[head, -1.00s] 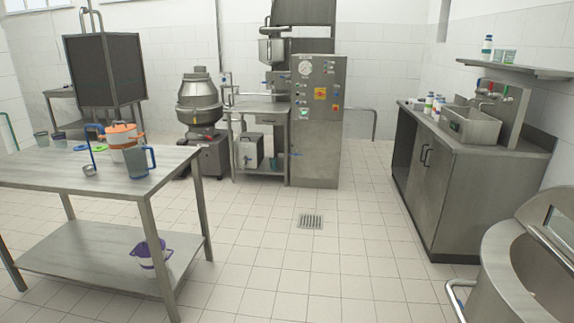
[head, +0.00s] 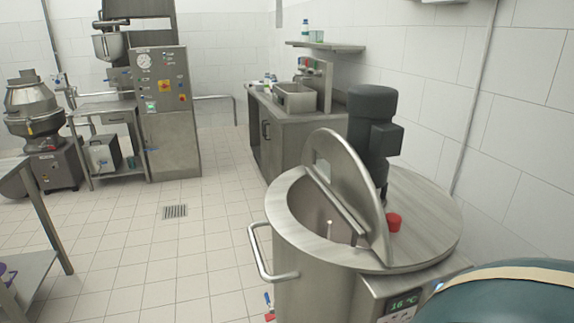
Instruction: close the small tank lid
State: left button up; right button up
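A round steel tank (head: 310,270) stands at the lower right of the head view. Its half-round lid (head: 346,185) is raised on edge, tilted up along the middle of the tank top. The left half of the tank mouth is open and shows the inside. The right half of the top (head: 428,215) is a fixed flat cover. A dark motor (head: 372,135) stands on it behind the lid, and a red knob (head: 393,222) sits near the lid's lower end. Neither of my grippers is in view.
A bar handle (head: 262,260) sticks out from the tank's left side. A dark green rounded thing with a tan band (head: 510,295) fills the lower right corner. A sink counter (head: 285,130) stands behind the tank. The tiled floor to the left is clear around a drain (head: 175,211).

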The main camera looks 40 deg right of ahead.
aim_at(350, 189)
jog(key=k+l, duration=0.15)
jog(key=l, duration=0.2)
jog(key=k+l+z, duration=0.1)
jog(key=l, duration=0.2)
jog(key=k+l, duration=0.2)
jog(key=l, duration=0.15)
jog(key=k+l, duration=0.1)
jog(key=l, duration=0.8)
jog(key=k+l+z, duration=0.15)
jog(key=l, duration=0.7)
jog(key=i, duration=0.05)
